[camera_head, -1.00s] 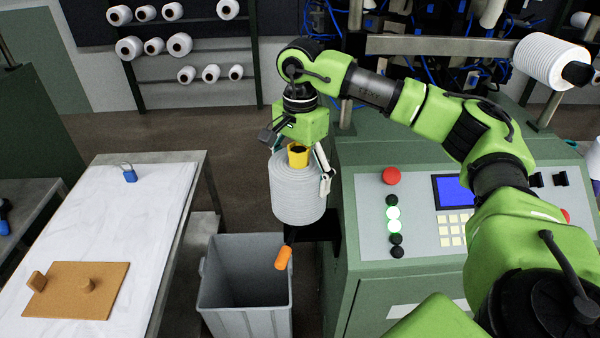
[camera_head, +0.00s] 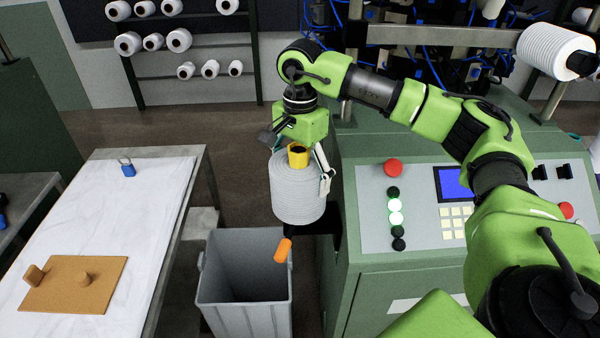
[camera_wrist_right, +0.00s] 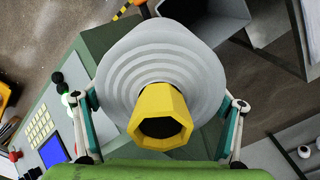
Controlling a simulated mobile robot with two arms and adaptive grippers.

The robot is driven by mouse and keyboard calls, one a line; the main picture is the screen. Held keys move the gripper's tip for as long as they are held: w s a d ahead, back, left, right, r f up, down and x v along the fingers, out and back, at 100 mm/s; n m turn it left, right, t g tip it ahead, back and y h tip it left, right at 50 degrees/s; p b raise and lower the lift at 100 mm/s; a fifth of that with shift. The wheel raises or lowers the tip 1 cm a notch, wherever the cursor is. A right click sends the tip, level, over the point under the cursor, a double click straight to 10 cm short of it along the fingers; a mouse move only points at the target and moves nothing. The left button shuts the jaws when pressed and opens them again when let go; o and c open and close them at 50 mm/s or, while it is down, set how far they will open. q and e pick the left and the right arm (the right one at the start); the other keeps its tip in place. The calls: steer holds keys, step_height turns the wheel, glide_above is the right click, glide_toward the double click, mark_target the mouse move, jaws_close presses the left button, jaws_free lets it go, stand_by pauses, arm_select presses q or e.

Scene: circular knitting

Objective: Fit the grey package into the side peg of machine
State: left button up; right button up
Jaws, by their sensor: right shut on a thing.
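The grey package (camera_head: 297,190) is a ridged grey yarn spool with a yellow core (camera_head: 298,157). My right gripper (camera_head: 299,178) is shut on its sides and holds it upright in the air. In the right wrist view the spool (camera_wrist_right: 165,62) fills the middle, with its yellow core (camera_wrist_right: 160,120) towards me and a finger on each side. The side peg with its orange tip (camera_head: 283,251) sticks out from the machine just below the spool. The spool and arm hide part of the peg's mount, and I cannot tell whether they touch. My left gripper is not in view.
The green machine (camera_head: 385,262) with its control panel stands right of the peg. A grey bin (camera_head: 245,310) stands below the peg. A white-topped table (camera_head: 105,215) with a brown board (camera_head: 73,285) is at the left. Spool racks are behind.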

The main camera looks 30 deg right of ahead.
mark_target(300, 146)
steer(key=shift+f+b, duration=0.45)
steer(key=shift+f, duration=0.25)
steer(key=o, duration=1.2)
step_height(300, 146, up, 12)
steer(key=shift+f, duration=0.1)
